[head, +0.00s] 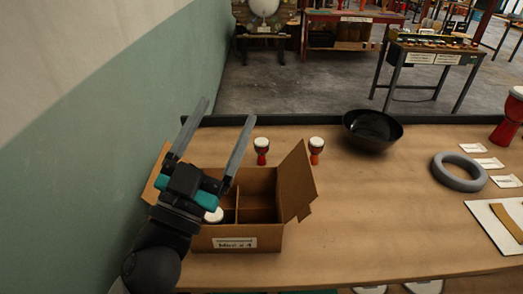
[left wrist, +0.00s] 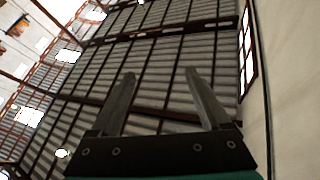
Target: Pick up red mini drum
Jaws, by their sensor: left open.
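A red mini drum (head: 262,151) with a pale head stands upright on the table behind the cardboard box. A second, orange-red mini drum (head: 316,150) stands to its right. My left gripper (head: 222,122) is open and empty, raised above the left side of the box, with its fingers pointing up and away. The red drum is to the right of the fingers in the head view. In the left wrist view the open fingers (left wrist: 160,100) show against the ceiling, with nothing between them. My right gripper is not in view.
The divided cardboard box (head: 234,243) has raised flaps and holds a pale-topped drum (head: 213,215), partly hidden by my gripper. A black bowl (head: 372,130), a grey ring (head: 459,172) and a large red drum (head: 509,118) stand to the right. A wall (head: 110,130) borders the left.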

